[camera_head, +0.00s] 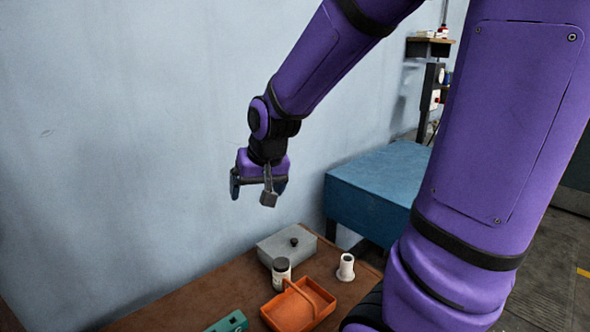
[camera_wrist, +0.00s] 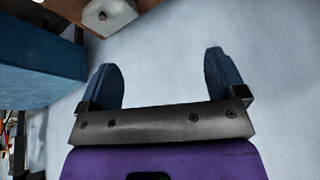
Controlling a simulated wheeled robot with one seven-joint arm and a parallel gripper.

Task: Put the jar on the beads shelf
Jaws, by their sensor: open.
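A small jar (camera_head: 281,276) with a dark lid and a pale label stands upright on the brown table (camera_head: 190,300), between a grey box and an orange tray. My gripper (camera_head: 259,190) is open and empty, in the air above and a little left of the jar, close to the wall. In the wrist view both blue fingers of my gripper (camera_wrist: 159,75) are spread with nothing between them. The jar is not discernible in the wrist view. No shelf labelled for beads can be made out; a small wooden shelf (camera_head: 430,47) shows far back at the right.
A grey box (camera_head: 285,250) with a black knob stands behind the jar. An orange tray (camera_head: 300,306) with a handle is in front, a white spool-like piece (camera_head: 346,267) to the right, a green item (camera_head: 229,322) at the front. A blue cabinet (camera_head: 375,190) stands behind the table.

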